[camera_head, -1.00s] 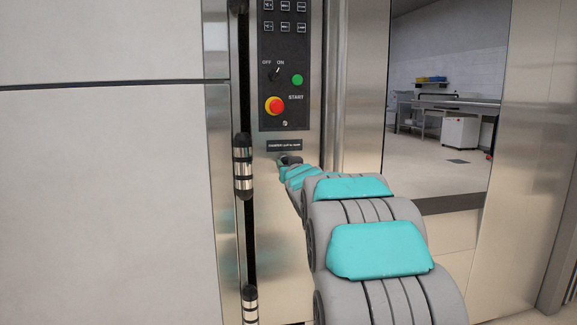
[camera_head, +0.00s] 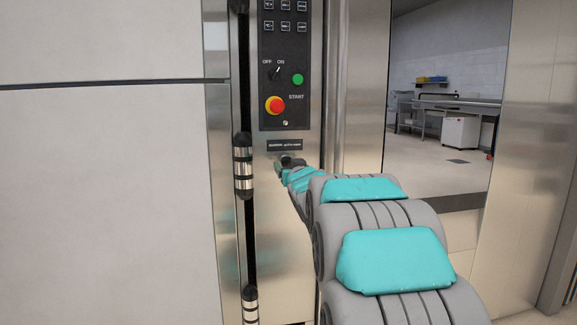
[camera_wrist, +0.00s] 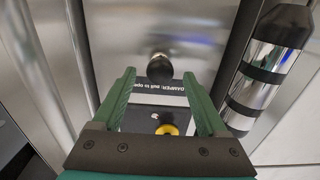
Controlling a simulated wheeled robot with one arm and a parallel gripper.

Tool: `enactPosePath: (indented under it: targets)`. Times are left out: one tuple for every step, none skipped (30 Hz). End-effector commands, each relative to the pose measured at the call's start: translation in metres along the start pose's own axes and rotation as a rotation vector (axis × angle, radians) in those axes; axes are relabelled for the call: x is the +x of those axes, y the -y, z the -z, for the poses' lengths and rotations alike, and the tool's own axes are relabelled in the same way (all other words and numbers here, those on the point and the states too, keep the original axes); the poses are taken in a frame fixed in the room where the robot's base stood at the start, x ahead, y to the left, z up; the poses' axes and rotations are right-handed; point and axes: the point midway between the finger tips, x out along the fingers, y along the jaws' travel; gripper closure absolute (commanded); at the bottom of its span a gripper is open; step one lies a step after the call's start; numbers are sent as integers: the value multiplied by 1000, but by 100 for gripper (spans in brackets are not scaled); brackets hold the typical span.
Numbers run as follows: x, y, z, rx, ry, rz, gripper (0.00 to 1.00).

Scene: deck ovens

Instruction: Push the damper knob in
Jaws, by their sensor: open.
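The damper knob (camera_wrist: 160,68) is a round black knob on a chrome collar, in the upper middle of the wrist view. It sticks out of a steel panel beside the black damper label (camera_wrist: 171,88). My gripper (camera_wrist: 160,75) is open, with a green finger on each side of the knob in the picture. Nothing is held, and I cannot tell how close the fingertips are to the knob in depth. In the head view the label (camera_head: 285,145) sits just above the end of my arm, which mostly hides the knob and gripper.
Above the label is a control panel (camera_head: 284,60) with a switch, a green button (camera_head: 297,79) and a red stop button (camera_head: 275,105). A chrome-and-black handle (camera_head: 243,167) stands left of it. A doorway to another room opens at the right.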

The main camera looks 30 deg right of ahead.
Motion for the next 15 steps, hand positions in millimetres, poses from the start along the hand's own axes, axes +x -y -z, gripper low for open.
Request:
enactPosePath:
  targets:
    - [-8,0,2,1,-3,-1,24]
    - [-12,0,2,1,-3,-1,24]
    - [-18,0,2,0,-3,-1,24]
    - [-22,0,2,0,-2,-1,24]
    - [-26,0,0,0,0,-1,24]
    - [-31,0,0,0,0,-1,24]
    - [-35,0,1,0,0,-1,24]
    - [-38,0,1,0,-1,-1,24]
    - [-43,0,2,-1,-2,-1,24]
    - [-46,0,2,-1,-3,-1,24]
    - [-48,0,2,-1,-3,-1,24]
    - [-50,0,2,-1,-2,-1,24]
    - [-52,0,2,-1,-1,-1,24]
    - [-52,0,1,-2,-1,-1,24]
    - [-53,0,1,-2,-1,-1,24]
